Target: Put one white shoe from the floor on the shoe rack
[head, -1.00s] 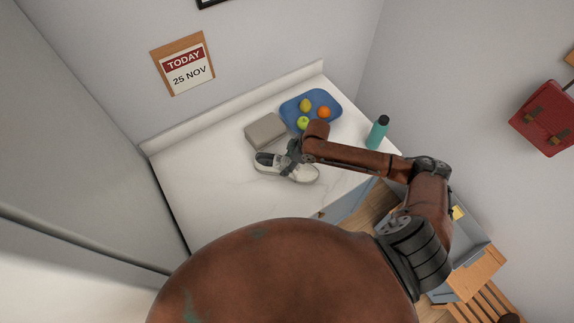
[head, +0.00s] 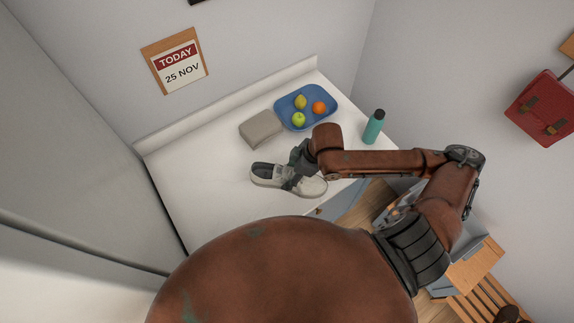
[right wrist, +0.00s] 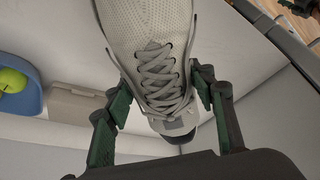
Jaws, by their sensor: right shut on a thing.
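A white shoe (head: 312,187) with a grey lining is held by my right gripper (head: 292,178) over the near part of the white counter. In the right wrist view the shoe (right wrist: 155,30) fills the middle, its grey laces facing the camera, and the fingers are shut on both its sides. A slatted wooden rack (head: 484,299), which looks like the shoe rack, stands on the floor at the lower right, partly cut off. A dark shoe-like thing (head: 508,314) shows at its edge. My left gripper is not in view.
On the counter (head: 190,180) are a grey-brown box (head: 262,129), a blue tray (head: 325,95) with several fruits and a teal bottle (head: 374,127). Blue-grey furniture with a wooden edge (head: 474,264) stands beside the rack.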

